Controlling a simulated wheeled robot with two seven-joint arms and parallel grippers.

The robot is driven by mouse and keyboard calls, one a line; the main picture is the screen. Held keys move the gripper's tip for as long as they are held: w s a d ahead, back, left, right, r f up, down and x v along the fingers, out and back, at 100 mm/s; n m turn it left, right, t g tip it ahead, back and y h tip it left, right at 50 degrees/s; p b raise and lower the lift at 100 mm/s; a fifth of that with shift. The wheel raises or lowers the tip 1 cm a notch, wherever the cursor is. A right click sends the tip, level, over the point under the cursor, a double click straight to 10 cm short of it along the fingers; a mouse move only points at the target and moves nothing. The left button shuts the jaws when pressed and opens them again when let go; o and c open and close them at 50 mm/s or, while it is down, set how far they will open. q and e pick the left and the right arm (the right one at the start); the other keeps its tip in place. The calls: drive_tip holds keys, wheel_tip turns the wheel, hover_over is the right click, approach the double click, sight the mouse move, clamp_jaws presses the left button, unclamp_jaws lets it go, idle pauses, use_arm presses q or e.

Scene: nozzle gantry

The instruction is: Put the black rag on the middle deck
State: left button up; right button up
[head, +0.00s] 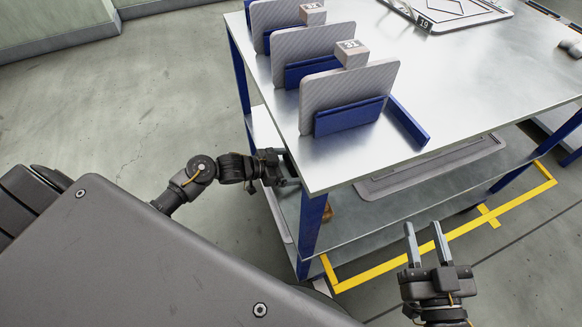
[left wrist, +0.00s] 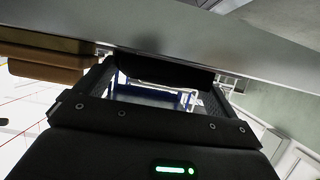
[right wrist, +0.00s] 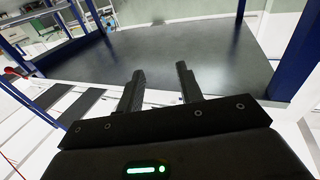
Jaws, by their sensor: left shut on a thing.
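My left gripper (head: 288,170) reaches in under the edge of the metal top deck (head: 365,150) at the trolley's near left corner; its fingertips are partly hidden by the deck. In the left wrist view it is shut on a dark thing (left wrist: 165,72), likely the black rag, which spans between the fingers. The rag cannot be made out in the head view. A lower metal deck (head: 365,212) shows below the top. My right gripper (head: 424,228) is open and empty, off the trolley's front side; its spread fingers also show in the right wrist view (right wrist: 160,75).
Several grey plates in blue holders (head: 348,118) stand on the top deck. A blue leg (head: 310,225) stands close to my left gripper. A grey flat panel (head: 430,168) lies under the top's front edge. Yellow tape (head: 390,265) marks the floor. A brown block (left wrist: 45,60) shows in the left wrist view.

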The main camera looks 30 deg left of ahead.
use_arm(q)
drive_tip(key=shift+f, duration=0.1)
use_arm(e)
drive_tip(key=shift+a+r, duration=0.1)
drive_tip(key=shift+r, duration=0.1)
use_arm(q)
drive_tip(key=shift+f, duration=0.15)
use_arm(e)
drive_tip(key=shift+s, duration=0.1)
use_arm(q)
drive_tip(key=o, duration=0.6)
use_arm(e)
drive_tip(key=shift+r, duration=0.15)
use_arm(q)
drive_tip(key=shift+s+a+r, duration=0.1)
drive_tip(key=shift+a+r, duration=0.05)
drive_tip(key=shift+r, duration=0.15)
drive_tip(key=p+v, duration=0.3)
drive_tip(key=v, duration=0.8)
drive_tip(key=shift+s+a, duration=0.15)
drive_tip(key=shift+s, duration=0.1)
use_arm(e)
drive_tip(key=s+d+f+m+g+h, duration=0.1)
drive_tip(key=d+f+g+h, duration=0.4)
drive_tip(key=f, duration=0.4)
drive_tip(key=shift+s+d+f+m+g, duration=0.2)
drive_tip(key=shift+d+f+m+g, duration=0.15)
drive_tip(key=shift+d, duration=0.35)
